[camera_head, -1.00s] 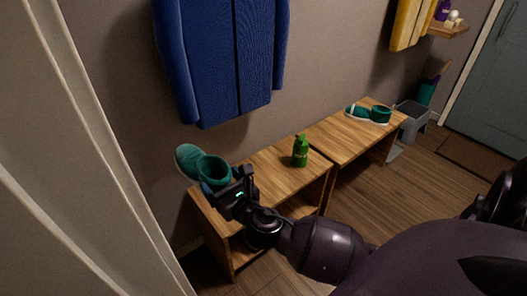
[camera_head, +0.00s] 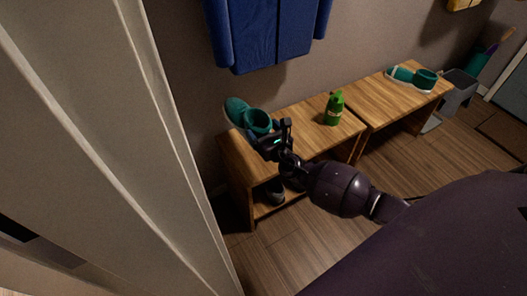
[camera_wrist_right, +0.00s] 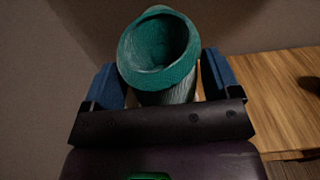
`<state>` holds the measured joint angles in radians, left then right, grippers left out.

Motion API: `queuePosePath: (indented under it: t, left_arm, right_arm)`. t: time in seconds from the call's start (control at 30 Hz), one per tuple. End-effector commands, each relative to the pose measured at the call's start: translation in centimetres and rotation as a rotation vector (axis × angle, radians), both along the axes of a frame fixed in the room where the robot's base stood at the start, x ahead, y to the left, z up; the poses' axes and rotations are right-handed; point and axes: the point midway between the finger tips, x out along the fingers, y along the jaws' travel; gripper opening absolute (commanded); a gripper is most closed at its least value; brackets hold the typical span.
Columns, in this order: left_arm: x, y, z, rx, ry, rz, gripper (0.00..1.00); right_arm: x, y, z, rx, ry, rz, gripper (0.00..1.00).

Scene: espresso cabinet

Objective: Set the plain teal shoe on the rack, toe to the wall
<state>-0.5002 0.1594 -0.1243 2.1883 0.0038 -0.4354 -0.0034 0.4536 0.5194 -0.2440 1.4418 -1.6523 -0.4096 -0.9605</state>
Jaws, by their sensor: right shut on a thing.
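A plain teal shoe (camera_head: 237,110) is at the left end of the near wooden rack (camera_head: 303,143), its toe pointing up-left toward the wall. My right gripper (camera_head: 262,137) is shut on the shoe at its heel end. In the right wrist view, the teal shoe's round opening (camera_wrist_right: 160,45) sits between the two blue fingers of the right gripper (camera_wrist_right: 163,80). I cannot tell whether the sole touches the rack top. Another teal shoe (camera_head: 426,80), with white on it, stands on the far wooden rack (camera_head: 388,100). My left gripper is out of view.
A dark shoe (camera_head: 275,191) sits on the lower shelf. A blue coat (camera_head: 268,35) hangs above. A pale panel (camera_head: 110,150) fills the left. A grey bin (camera_head: 458,88) stands beyond the far rack.

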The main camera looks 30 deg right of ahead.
Motion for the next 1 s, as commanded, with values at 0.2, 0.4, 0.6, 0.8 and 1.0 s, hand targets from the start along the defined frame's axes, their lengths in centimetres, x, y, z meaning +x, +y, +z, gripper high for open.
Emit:
queuePosePath:
  t: [0.2,0.4,0.6,0.8,1.0]
  left_arm:
    - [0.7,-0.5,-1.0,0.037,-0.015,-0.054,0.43]
    - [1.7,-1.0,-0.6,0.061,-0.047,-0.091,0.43]
    - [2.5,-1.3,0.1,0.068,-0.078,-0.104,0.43]
    - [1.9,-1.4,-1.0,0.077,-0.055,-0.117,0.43]
    - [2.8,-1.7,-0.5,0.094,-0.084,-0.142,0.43]
  right_arm:
    - [-0.3,-0.1,-5.9,-0.004,0.013,0.000,0.50]
    - [-0.2,-0.1,-8.8,-0.003,0.005,-0.001,0.50]
    - [0.1,-0.1,-9.4,-0.002,-0.004,-0.002,0.50]
    - [-0.1,-0.1,-11.8,-0.003,0.002,-0.001,0.50]
    - [0.0,-0.1,-13.8,-0.002,-0.001,-0.001,0.50]
